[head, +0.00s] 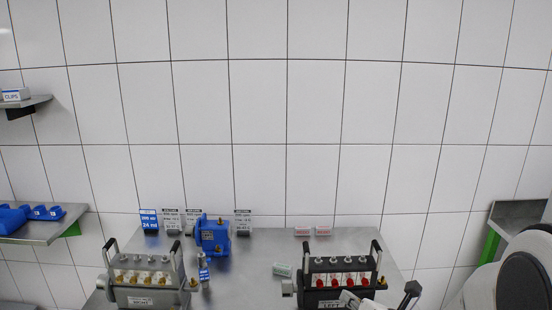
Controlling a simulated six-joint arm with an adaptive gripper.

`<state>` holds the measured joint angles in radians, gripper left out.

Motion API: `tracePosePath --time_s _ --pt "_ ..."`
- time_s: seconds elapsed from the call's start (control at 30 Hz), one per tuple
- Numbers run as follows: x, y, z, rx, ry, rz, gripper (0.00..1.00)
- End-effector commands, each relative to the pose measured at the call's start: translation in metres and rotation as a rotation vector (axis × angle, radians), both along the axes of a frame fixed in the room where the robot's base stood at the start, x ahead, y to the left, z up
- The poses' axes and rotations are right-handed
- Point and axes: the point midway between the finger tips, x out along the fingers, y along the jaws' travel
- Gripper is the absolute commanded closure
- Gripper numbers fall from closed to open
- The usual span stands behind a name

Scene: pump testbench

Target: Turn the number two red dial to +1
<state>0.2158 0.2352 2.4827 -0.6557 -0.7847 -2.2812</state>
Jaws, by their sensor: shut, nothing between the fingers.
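A black valve block (327,265) stands at the front right of the metal bench, with several red dials in a row on its front. The second red dial from the left (335,282) is in plain view; its number and scale marks are too small to read. My gripper (346,297) shows only in part at the bottom edge, in front of the block's lower right part. It is shut and empty, just below the red dials and right of the second one. I cannot tell whether it touches the block. Most of my gripper is cut off.
A grey block with yellowish dials (144,279) stands at the left. Several label cards line the back.

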Motion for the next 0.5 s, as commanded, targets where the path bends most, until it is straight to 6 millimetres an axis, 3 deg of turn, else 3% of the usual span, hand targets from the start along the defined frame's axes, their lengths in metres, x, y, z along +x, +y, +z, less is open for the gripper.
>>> tracePosePath --time_s 0.5 --pt "0.042 0.001 0.000 0.000 0.000 0.000 1.00"
